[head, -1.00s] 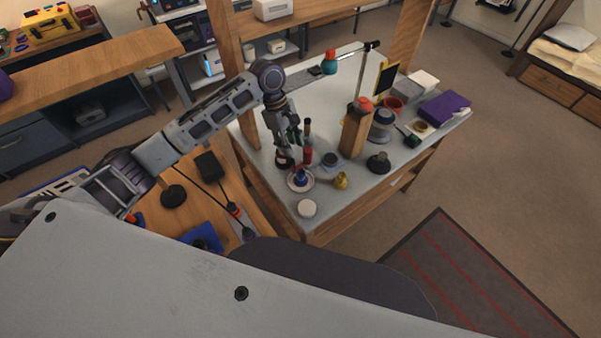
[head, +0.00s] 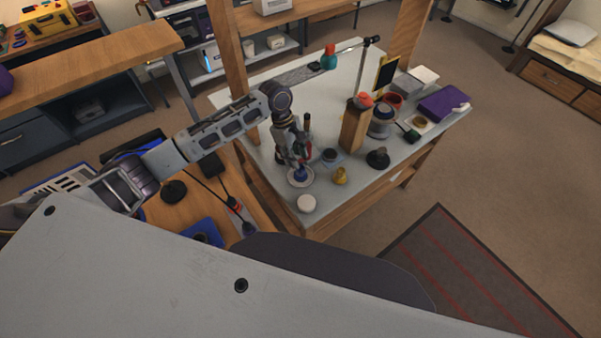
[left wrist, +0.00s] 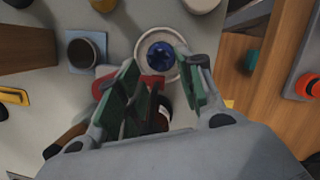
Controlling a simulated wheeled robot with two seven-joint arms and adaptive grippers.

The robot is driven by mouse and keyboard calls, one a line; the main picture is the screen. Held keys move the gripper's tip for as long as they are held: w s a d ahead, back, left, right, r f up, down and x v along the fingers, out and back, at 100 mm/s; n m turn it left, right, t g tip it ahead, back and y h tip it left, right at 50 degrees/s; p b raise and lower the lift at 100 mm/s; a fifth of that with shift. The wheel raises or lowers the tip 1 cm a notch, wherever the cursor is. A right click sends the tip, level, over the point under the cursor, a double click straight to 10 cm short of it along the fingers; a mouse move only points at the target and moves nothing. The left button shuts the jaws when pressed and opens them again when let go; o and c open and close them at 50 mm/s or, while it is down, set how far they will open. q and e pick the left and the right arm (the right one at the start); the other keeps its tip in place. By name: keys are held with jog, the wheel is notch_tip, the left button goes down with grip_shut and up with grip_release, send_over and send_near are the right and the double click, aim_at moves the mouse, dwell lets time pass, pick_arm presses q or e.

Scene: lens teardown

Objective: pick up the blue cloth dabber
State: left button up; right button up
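The blue cloth dabber (head: 299,172) sits on a small white dish (head: 291,182) near the front corner of the grey table. In the left wrist view the dabber (left wrist: 161,58) shows as a dark blue round top inside the dish (left wrist: 145,42). My left gripper (head: 298,160) points down just above and behind the dabber. In the left wrist view its green-padded fingers (left wrist: 158,66) are spread apart, with the dabber just ahead of the tips and nothing between them. I cannot tell whether the tips touch the dish. My right gripper is in neither current view.
A red bottle (left wrist: 150,84) lies partly hidden behind the fingers. A dark cup on a blue mat (left wrist: 85,48) stands close by, left in the wrist view. A white round jar (head: 306,204) and a yellow pear-shaped thing (head: 340,176) stand near. A wooden block (head: 354,127) rises further right.

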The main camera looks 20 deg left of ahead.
aim_at(301, 172)
pick_arm(q)
jog(key=shift+d+f, duration=0.2)
jog(key=shift+f, duration=0.5)
jog(key=shift+x, duration=2.55)
jog(key=shift+d, duration=0.1)
jog(key=c, duration=0.6)
